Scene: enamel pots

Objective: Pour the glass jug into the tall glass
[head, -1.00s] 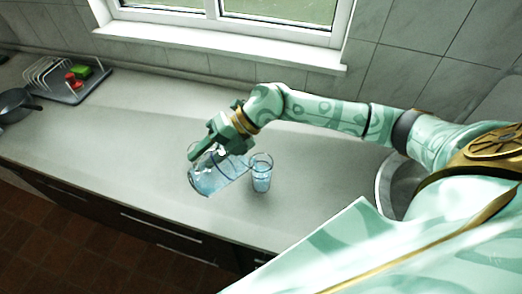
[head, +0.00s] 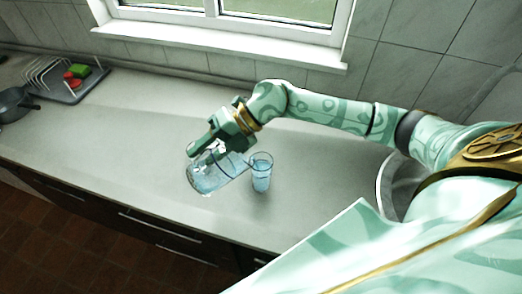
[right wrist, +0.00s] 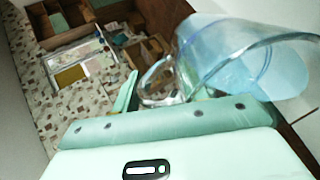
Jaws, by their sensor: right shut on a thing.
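The glass jug (head: 217,175) is tilted, with its mouth end toward the tall glass, and holds bluish water. My right gripper (head: 209,148) is shut on the jug above the counter. The jug (right wrist: 245,62) also shows large and tilted in the right wrist view, above the gripper body. The tall glass (head: 261,173) stands upright on the counter just right of the jug and has bluish water in it. Whether a stream runs between them is too small to tell. My left gripper is in neither view.
A dish rack on a grey tray (head: 88,92) with a green and red item stands at the far left, beside a dark pan (head: 14,103). A round sink (head: 396,186) lies to the right. The counter (head: 130,130) between is clear.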

